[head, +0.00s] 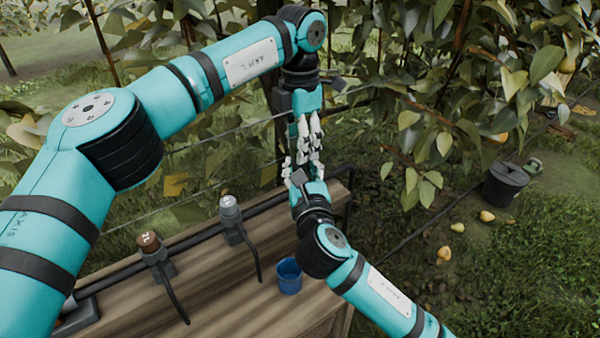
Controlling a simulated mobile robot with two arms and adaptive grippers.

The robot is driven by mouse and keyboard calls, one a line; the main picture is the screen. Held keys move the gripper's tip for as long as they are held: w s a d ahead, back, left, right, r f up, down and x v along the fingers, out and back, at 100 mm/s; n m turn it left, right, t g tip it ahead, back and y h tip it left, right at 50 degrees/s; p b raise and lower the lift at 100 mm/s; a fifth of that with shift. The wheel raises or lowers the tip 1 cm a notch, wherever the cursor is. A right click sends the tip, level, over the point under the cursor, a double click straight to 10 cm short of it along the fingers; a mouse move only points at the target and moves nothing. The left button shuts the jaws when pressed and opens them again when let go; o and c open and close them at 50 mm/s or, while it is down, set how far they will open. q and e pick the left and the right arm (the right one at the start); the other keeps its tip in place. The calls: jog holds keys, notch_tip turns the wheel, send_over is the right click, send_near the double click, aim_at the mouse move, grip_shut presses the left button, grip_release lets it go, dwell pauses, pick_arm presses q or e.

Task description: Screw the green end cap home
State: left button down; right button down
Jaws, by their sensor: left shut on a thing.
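I cannot make out the green end cap; it may be hidden between the grippers. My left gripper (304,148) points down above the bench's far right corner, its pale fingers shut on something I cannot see. My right gripper (300,165) comes up from below, and its fingers overlap the left one's in the picture. I cannot tell whether they touch or whether the right one is open. A black pipe (195,238) runs along the wooden bench (225,300), with a brown-topped fitting (150,243) and a grey-topped fitting (230,205) on it.
A blue cup (289,276) stands on the bench just left of my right arm. Leafy branches (440,110) hang close to the right of the grippers. A black bucket (505,184) and several fallen pears (487,216) are on the grass. The bench's front middle is clear.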

pick_arm(q)
jog(key=m, duration=0.4)
jog(key=shift+m, duration=0.4)
pick_arm(e)
jog(key=shift+f, duration=0.2)
pick_arm(q)
jog(key=m, duration=0.6)
jog(key=shift+m, duration=0.4)
jog(key=m, duration=0.4)
jog(key=shift+m, duration=0.3)
jog(key=m, duration=0.5)
jog(key=shift+m, duration=0.3)
jog(key=c, duration=0.7)
grip_release()
notch_tip(320, 180, up, 12)
jog(key=shift+a+f, duration=0.1)
pick_arm(e)
jog(key=shift+f, duration=0.1)
